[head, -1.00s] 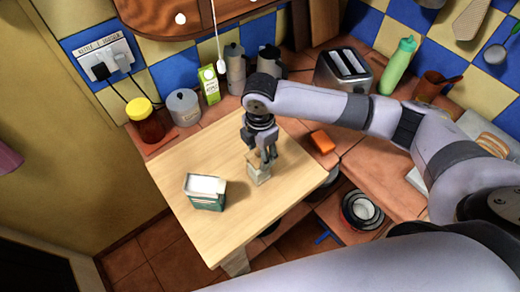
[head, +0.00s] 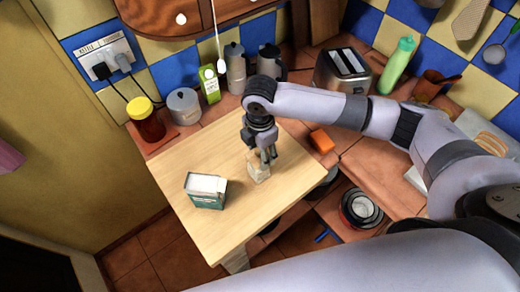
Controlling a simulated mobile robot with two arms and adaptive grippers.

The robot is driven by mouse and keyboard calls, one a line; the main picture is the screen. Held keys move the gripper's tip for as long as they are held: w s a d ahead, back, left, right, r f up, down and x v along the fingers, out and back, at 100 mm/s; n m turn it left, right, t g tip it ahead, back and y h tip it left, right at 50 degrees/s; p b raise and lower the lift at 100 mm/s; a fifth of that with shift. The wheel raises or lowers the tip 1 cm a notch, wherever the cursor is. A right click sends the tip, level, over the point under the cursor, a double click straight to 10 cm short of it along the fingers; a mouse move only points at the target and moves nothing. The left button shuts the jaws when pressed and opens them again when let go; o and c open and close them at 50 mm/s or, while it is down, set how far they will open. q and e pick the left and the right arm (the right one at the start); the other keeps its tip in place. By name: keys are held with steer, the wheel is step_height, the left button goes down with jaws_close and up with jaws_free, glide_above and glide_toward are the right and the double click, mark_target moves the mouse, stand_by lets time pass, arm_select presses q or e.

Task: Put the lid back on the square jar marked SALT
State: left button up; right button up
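A small cream square object (head: 257,172), which looks like the square jar, stands on the wooden board near its right side. No SALT mark is legible at this size. My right gripper (head: 267,158) points down at the top of this object, touching it or just over it. Its fingers hide part of the top, so I cannot tell whether a lid is there or between the fingers. How far the fingers are apart is unclear. No separate lid can be made out. My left gripper is not in view.
A green box with a white top (head: 207,190) stands on the wooden board (head: 230,232), left of the gripper. An orange block (head: 321,141) lies right of the board. A yellow-lidded jar (head: 146,122), grey canister (head: 184,108) and toaster (head: 342,70) stand behind. The board's front is clear.

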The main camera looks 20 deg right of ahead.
steer(key=o, duration=1.1)
steer(key=o, duration=0.5)
steer(key=shift+c, duration=0.2)
steer(key=shift+r, duration=0.15)
